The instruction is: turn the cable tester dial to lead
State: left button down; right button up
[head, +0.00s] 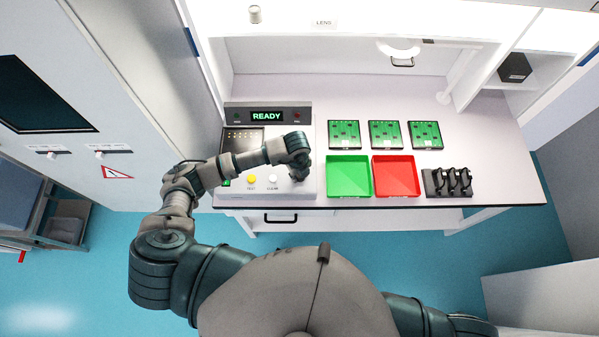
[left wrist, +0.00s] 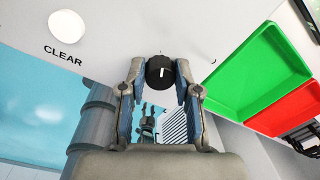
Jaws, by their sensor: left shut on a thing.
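The cable tester (head: 308,118) is a pale console at the left of the bench, with a display (head: 267,116) reading READY. Its dial (left wrist: 160,71) is a round black knob with a short white mark that stands nearly upright in the left wrist view. My left gripper (head: 299,172) is over the tester's front right part and hides the dial in the head view. In the left wrist view its two fingers stand on either side of the dial, shut on it. No lead label can be read around the dial. My right gripper is not in view.
A yellow button (head: 251,179) and a white CLEAR button (head: 272,179) sit left of the gripper. A green tray (head: 348,177) and a red tray (head: 396,177) stand to the right, with green circuit boards (head: 384,135) behind and a black rack (head: 447,183) beyond.

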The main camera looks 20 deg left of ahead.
pick_arm(q)
jog(key=shift+n, duration=0.5)
jog(key=c, duration=0.8)
grip_release()
notch_tip(320, 180, up, 12)
jog(key=shift+s+a+f, duration=0.1)
jog(key=shift+a, duration=0.05)
